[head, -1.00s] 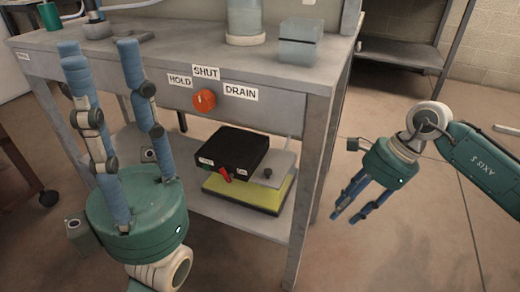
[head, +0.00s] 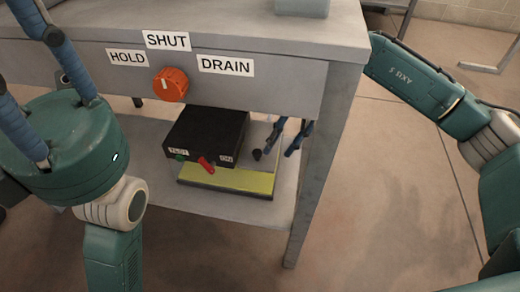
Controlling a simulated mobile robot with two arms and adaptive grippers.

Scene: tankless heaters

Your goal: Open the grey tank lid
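The grey tank lid (head: 262,132) is a flat grey plate on the yellow tank (head: 235,182) on the lower shelf. It lies flat beside a black box (head: 205,138), and a small dark knob (head: 257,154) stands on it. The blue fingers of my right gripper (head: 287,138) show over the lid's right edge, just right of the knob. They are spread apart, with nothing visible between them; the table leg hides the palm. My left gripper (head: 30,85) is at the left in front of the table, its fingers apart and their tips cut off by the frame.
The table's front right leg (head: 325,160) stands between my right forearm and the tank. An orange knob (head: 170,84) on the table front sits among HOLD, SHUT and DRAIN labels. Floor at the right is clear.

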